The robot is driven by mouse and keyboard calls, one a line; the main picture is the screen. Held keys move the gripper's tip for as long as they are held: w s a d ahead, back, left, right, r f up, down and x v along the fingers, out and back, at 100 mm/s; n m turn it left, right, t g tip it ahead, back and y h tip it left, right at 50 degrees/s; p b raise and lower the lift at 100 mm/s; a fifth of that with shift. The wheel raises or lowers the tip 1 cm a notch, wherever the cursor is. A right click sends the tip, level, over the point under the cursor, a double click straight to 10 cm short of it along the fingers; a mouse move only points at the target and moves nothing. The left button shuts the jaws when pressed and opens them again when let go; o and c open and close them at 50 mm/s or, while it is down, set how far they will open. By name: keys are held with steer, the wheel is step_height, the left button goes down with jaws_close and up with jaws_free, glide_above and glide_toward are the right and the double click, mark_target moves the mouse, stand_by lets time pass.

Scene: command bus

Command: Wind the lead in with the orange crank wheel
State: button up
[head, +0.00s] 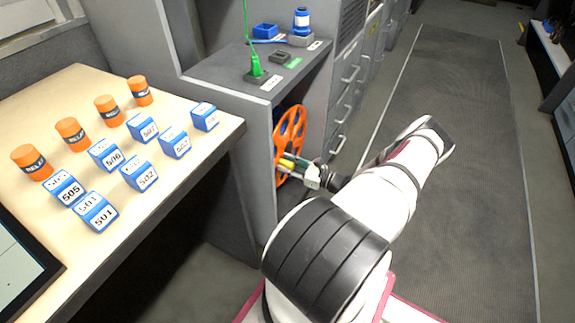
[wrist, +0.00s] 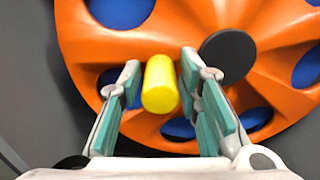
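The orange crank wheel (head: 291,135) is mounted low on the grey cabinet side in the head view, partly hidden by my gripper. In the wrist view the wheel (wrist: 90,50) fills most of the picture, with a dark hub (wrist: 228,55) and a yellow handle (wrist: 159,84) sticking out toward me. My gripper (wrist: 162,92) is open, with one teal-padded finger on each side of the yellow handle. A gap shows on both sides of the handle. In the head view my gripper (head: 298,165) is at the wheel's lower front. A green lead (head: 246,25) rises from a green plug (head: 256,66) on the cabinet top.
A wooden table (head: 75,85) at left holds several orange cylinders (head: 107,110) and numbered blue blocks (head: 95,212). The cabinet top (head: 215,70) also carries a blue tray (head: 265,31) and a blue-and-white object (head: 301,22). The aisle floor (head: 455,100) at right is clear.

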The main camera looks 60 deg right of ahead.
mark_target(288, 135)
jaws_close()
steer(key=shift+r, duration=0.1)
step_height(288, 135, up, 2)
steer(key=m, duration=0.4)
steer(key=shift+r+p, duration=0.15)
steer(key=shift+p, duration=0.2)
steer(key=r+m, duration=0.1)
steer(key=m, duration=0.1)
steer(key=d+r+m, duration=0.1)
steer(key=m, duration=0.1)
steer(key=shift+d+r+m, duration=0.1)
steer(key=shift+r+m, duration=0.1)
steer(key=shift+m, duration=0.2)
steer(key=m, duration=0.1)
steer(key=d+r+m, duration=0.1)
steer(key=m, duration=0.1)
steer(key=d+m, duration=0.1)
steer(key=shift+w+r+m, duration=0.1)
steer(key=shift+r+m, duration=0.2)
steer(key=shift+r, duration=0.1)
steer(key=shift+d+r+m+b, duration=0.3)
steer(key=shift+d+m+b, duration=0.3)
steer(key=shift+m, duration=0.6)
steer(key=shift+w+d+r+m+b, duration=0.15)
steer(key=shift+d+m, duration=0.35)
steer(key=shift+m, duration=0.35)
steer(key=shift+s+d+r+m+b, duration=0.15)
steer(key=shift+d+m, duration=0.3)
steer(key=shift+m, duration=0.4)
steer(key=shift+w+f, duration=0.1)
